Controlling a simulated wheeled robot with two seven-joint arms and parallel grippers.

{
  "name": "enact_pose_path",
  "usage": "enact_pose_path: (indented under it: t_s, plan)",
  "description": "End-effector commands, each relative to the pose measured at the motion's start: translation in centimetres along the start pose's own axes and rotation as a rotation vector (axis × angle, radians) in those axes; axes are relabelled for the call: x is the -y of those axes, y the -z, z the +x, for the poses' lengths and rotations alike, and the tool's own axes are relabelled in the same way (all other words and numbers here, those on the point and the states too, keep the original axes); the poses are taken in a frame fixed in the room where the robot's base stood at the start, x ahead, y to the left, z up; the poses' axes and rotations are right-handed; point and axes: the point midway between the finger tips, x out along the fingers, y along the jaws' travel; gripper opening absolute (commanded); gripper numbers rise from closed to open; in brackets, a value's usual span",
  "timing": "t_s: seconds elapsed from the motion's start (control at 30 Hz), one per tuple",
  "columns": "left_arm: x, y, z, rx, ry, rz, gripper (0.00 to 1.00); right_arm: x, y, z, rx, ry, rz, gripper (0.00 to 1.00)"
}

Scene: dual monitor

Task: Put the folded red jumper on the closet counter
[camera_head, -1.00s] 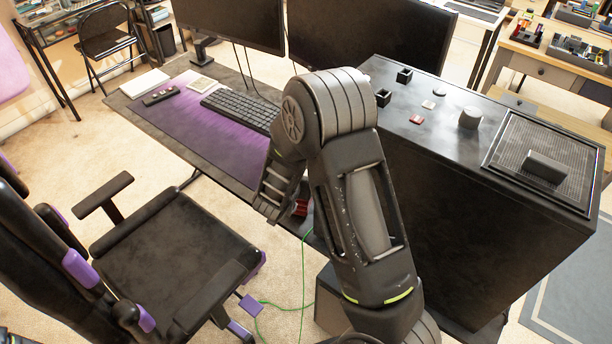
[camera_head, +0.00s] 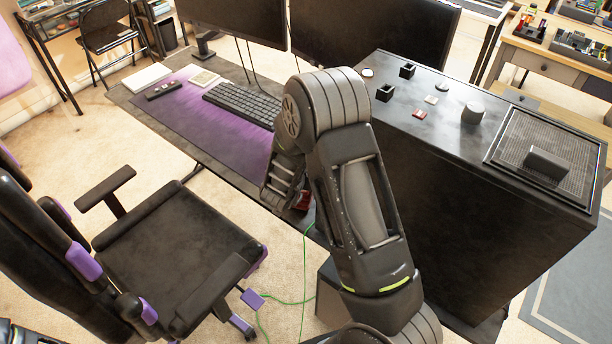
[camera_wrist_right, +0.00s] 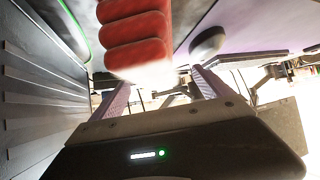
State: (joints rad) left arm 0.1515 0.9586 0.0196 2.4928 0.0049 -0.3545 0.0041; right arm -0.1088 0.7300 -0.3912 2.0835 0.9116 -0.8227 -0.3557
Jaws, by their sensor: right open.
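A red, thickly ribbed bundle (camera_wrist_right: 135,35), which looks like the folded red jumper, fills the top centre of the right wrist view. In the head view only a small red patch of it (camera_head: 303,203) shows beside my right forearm, under the desk's edge. My right gripper (camera_wrist_right: 160,78) is open. Its two purplish fingers stand apart with the bundle's near end between or just beyond their tips. I cannot tell whether they touch it. My left gripper is not in view. I cannot identify a closet counter.
A desk (camera_head: 235,165) with a keyboard (camera_head: 240,103) and two monitors (camera_head: 375,35) lies beyond my arm. A tall black case (camera_head: 455,130) with small items on top stands right. A black and purple chair (camera_head: 170,250) stands left. A green cable (camera_head: 304,270) runs along the floor.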

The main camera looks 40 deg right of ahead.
Motion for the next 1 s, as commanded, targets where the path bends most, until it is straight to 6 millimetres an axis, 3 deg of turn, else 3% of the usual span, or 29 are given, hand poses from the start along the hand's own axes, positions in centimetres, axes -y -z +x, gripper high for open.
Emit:
enact_pose_path:
  t_s: [0.37,1.0]
  plan:
    - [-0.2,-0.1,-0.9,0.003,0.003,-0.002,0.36,-0.2,-0.2,4.6,0.001,-0.001,0.001,0.89]
    - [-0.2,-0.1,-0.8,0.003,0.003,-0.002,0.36,-0.2,-0.2,4.7,0.000,-0.001,0.001,0.87]
